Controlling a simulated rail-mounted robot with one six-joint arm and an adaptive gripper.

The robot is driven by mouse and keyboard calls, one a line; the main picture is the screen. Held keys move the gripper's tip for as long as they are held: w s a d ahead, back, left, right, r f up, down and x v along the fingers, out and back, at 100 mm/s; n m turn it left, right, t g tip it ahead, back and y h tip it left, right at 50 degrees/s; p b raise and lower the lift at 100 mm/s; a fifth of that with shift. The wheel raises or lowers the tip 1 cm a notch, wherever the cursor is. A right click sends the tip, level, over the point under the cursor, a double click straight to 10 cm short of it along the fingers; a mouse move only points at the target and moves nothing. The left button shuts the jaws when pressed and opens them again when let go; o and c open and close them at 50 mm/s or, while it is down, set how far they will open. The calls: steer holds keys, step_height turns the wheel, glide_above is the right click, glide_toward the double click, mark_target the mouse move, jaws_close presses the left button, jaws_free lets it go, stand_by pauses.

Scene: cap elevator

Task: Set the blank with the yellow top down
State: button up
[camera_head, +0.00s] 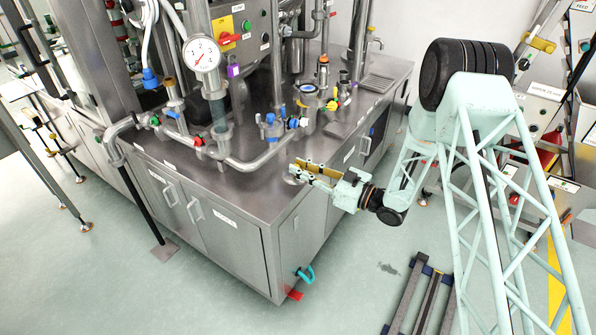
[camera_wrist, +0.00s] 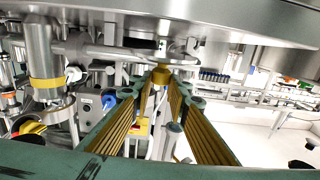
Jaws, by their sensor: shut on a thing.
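The blank with the yellow top (camera_wrist: 161,75) shows in the wrist view as a small gold-yellow piece between the far ends of my gripper's fingers. My gripper (camera_wrist: 160,88) is shut on it, and its long ribbed gold pads run forward on both sides. In the head view my gripper (camera_head: 303,172) reaches in from the right, over the front right edge of the steel counter (camera_head: 235,190). There the blank is too small and too close to the fingers to make out. I cannot tell whether it touches the counter.
A blue-handled valve fitting (camera_head: 270,128) and steel pipework stand on the counter behind my gripper. A round dial gauge (camera_head: 204,55) rises at the left. The counter's front right top is mostly bare. A dark frame (camera_head: 425,295) lies on the floor below.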

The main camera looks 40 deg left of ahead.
steer(key=shift+w+a+f, duration=0.15)
steer(key=shift+w+a, duration=1.1)
steer(key=shift+a, duration=0.15)
steer(key=shift+f, duration=0.1)
steer(key=shift+f+b, duration=0.65)
steer(key=shift+f, duration=1)
steer(key=shift+f, duration=0.2)
steer(key=o, duration=1)
steer(key=shift+r, duration=0.2)
steer(key=shift+w+d+p, duration=0.15)
steer(key=shift+d+p, duration=0.1)
steer(key=shift+d, duration=1.75)
steer(key=shift+w+d+p, duration=0.15)
steer(key=shift+d+p, duration=0.15)
steer(key=shift+d, duration=1.7)
steer(key=shift+w+d+p, duration=0.15)
steer(key=shift+d+p, duration=0.1)
steer(key=shift+d, duration=1.75)
